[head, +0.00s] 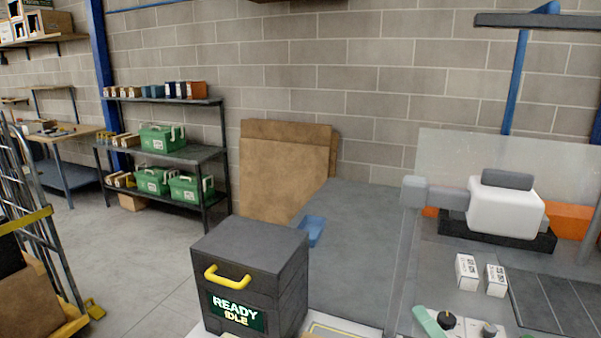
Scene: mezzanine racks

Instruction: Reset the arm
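A dark box (250,270) with a yellow handle (227,277) stands at the lower middle. Its front display (237,311) reads "READY" and "IDLE". To the right, a white rounded device (505,208) with a grey top sits on a black base (497,236). A grey block (414,191) and a short grey bar are at its left, above a slanted grey post. A green lever-like piece (428,322) and a black knob (447,320) show at the bottom edge, partly cut off. I cannot tell which part is the arm. Neither of my grippers is in view.
Two small white boxes (466,272) stand before the device, near a clear panel (450,150). A blue tray (312,231) lies on the grey surface (350,230). A shelf rack (184,152) holds green cases. A cart (35,230) stands left; floor between is clear.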

